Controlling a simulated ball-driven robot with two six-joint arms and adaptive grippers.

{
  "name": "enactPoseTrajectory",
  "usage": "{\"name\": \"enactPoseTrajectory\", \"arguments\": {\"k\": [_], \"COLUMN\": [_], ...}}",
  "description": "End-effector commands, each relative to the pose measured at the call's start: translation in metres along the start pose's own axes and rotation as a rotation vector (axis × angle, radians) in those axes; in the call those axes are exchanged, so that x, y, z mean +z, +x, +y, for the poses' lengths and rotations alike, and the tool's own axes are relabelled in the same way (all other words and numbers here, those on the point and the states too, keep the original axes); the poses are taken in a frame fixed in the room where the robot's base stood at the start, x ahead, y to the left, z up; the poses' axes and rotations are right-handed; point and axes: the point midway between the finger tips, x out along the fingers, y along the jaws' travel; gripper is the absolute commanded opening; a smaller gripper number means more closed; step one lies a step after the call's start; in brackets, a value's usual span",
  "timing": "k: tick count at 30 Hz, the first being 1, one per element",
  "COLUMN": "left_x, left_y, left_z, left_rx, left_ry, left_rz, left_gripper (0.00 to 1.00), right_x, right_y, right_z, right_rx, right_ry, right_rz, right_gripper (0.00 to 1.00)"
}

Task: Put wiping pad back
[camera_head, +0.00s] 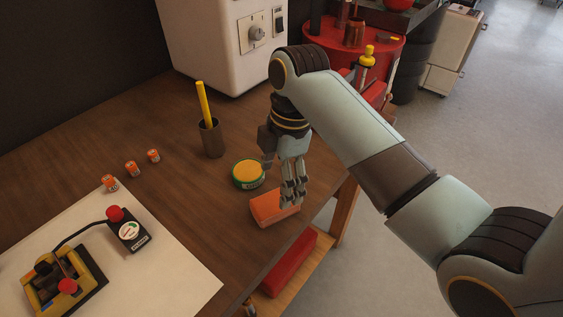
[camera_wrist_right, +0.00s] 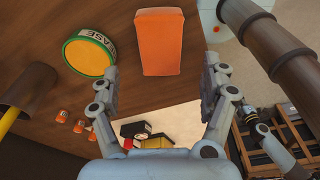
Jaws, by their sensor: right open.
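The orange wiping pad (camera_head: 272,208) lies on the wooden bench near its right edge. It also shows upright in the picture at the top middle of the right wrist view (camera_wrist_right: 159,42). My right gripper (camera_head: 287,187) is just above and beside the pad in the head view, fingers pointing down. In the right wrist view the gripper's two fingers (camera_wrist_right: 160,85) are spread with nothing between them, and the pad is ahead of the gap. The fingers partly cover the pad's far end in the head view. My left gripper is not in view.
A green and yellow grease tin (camera_head: 248,174) sits close to the pad. A brown cup (camera_head: 211,140) with a yellow stick stands behind it. Several small orange cans (camera_head: 132,168) and a white mat (camera_head: 178,270) with a control box (camera_head: 129,234) are to the left.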

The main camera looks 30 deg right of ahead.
Motion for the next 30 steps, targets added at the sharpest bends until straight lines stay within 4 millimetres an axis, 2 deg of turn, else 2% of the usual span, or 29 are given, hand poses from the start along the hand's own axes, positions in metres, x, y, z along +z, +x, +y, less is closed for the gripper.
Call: {"name": "enactPoseTrajectory", "arguments": {"k": [4, 10, 26, 30], "left_x": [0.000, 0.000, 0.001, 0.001], "left_y": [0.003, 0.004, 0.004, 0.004], "left_z": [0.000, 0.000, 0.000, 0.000], "left_rx": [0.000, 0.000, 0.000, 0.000], "left_ry": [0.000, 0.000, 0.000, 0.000], "left_rz": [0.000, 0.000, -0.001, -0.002], "left_gripper": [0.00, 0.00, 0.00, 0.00], "right_x": [0.000, 0.000, 0.000, 0.006], "right_y": [-0.029, -0.048, -0.049, -0.044], "right_z": [0.001, 0.000, 0.000, -0.013], "right_rx": [0.004, 0.001, -0.001, 0.017], "right_ry": [-0.001, 0.000, 0.001, 0.089], "right_rz": [0.001, 0.000, 0.000, -0.013], "right_gripper": [0.79, 0.79, 0.79, 0.79]}}
